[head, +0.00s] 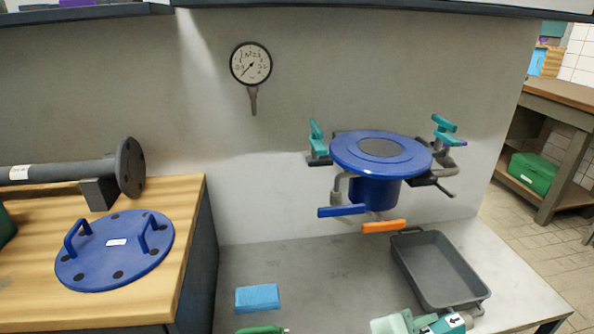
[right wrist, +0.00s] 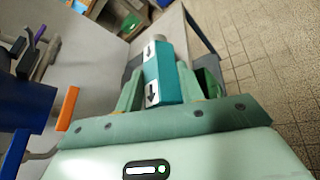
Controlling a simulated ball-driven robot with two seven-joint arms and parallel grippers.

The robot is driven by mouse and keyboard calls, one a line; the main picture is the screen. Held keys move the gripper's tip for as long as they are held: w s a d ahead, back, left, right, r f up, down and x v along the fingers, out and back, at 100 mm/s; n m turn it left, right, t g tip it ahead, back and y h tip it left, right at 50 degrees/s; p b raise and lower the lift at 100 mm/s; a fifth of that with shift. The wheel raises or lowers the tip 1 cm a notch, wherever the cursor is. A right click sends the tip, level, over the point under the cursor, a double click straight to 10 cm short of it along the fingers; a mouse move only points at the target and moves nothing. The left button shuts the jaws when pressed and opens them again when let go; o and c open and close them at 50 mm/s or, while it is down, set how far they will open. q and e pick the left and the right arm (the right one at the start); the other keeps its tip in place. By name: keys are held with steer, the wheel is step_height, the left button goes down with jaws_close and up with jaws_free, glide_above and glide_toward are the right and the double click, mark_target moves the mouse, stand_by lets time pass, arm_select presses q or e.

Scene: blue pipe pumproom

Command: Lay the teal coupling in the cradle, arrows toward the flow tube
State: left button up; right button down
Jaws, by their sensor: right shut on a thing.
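The teal coupling (right wrist: 166,84) is held between the two pale green fingers of my right gripper (right wrist: 170,92) in the right wrist view. It has two white labels with black arrows, which point toward the gripper's palm in that view. A grey end stub shows at its far end. In the head view the coupling (head: 440,325) is partly cut off at the bottom edge, beside my right gripper (head: 400,324); its arrows point left there. A grey pipe with a round flange (head: 130,168) lies on the left bench. I cannot identify the cradle for certain. My left gripper is out of view.
A blue flanged vessel (head: 375,190) with teal clamps and blue and orange handles stands beyond the grey counter. A grey tray (head: 440,268), a blue sponge (head: 257,297) and a green item (head: 262,330) are on the counter. A blue cover (head: 115,250) lies on the wooden bench.

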arm_select(q)
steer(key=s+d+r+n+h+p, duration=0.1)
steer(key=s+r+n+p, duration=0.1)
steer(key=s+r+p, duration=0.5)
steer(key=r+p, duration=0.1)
steer(key=p, duration=0.4)
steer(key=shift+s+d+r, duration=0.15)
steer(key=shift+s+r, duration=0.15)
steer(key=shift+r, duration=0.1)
arm_select(e)
steer(key=s+a+r+n+t, duration=0.1)
steer(key=s+r, duration=0.2)
steer(key=r, duration=0.7)
steer(key=s+a+r+n+t+y, duration=0.1)
steer(key=s+a+r, duration=0.1)
steer(key=r, duration=0.9)
steer(key=shift+s+r+n+t+y, duration=0.3)
steer(key=shift+s+n+t, duration=0.1)
steer(key=shift+s, duration=0.1)
steer(key=shift+f, duration=0.25)
